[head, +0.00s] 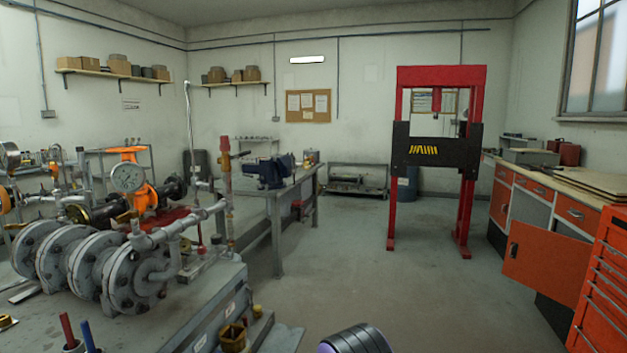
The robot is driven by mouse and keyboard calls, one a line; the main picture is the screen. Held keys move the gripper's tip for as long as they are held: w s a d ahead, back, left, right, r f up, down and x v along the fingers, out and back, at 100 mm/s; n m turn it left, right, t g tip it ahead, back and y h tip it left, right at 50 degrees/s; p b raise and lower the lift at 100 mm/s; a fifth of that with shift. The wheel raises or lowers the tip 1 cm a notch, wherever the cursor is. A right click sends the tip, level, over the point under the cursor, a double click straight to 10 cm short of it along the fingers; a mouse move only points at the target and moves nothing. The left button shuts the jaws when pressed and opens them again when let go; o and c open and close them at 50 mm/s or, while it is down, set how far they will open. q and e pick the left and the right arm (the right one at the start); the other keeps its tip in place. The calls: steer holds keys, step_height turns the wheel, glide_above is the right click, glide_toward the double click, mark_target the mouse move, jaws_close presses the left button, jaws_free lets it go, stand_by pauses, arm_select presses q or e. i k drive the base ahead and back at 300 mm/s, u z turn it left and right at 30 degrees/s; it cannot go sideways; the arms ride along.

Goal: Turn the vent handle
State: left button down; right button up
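A grey flanged pipe assembly (128,280) stands on the bench at the left in the head view. An orange fitting (150,200) with a round pressure gauge (128,178) is behind it. A thin vertical pipe with a reddish fitting (226,160) rises at the right end of the piping. I cannot tell which small part is the vent handle. Neither gripper is in view. A ribbed dark part with a purple edge, likely mine, shows at the bottom middle.
The grey bench (215,290) fills the lower left, with a brass cup (233,338) near its front. A blue vise (272,172) sits on a workbench behind. A red press (400,190) and an open orange cabinet door (542,258) stand right. The middle floor is clear.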

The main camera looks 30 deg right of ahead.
mark_target(210, 183)
steer(key=z, duration=0.4)
steer(key=i, duration=1)
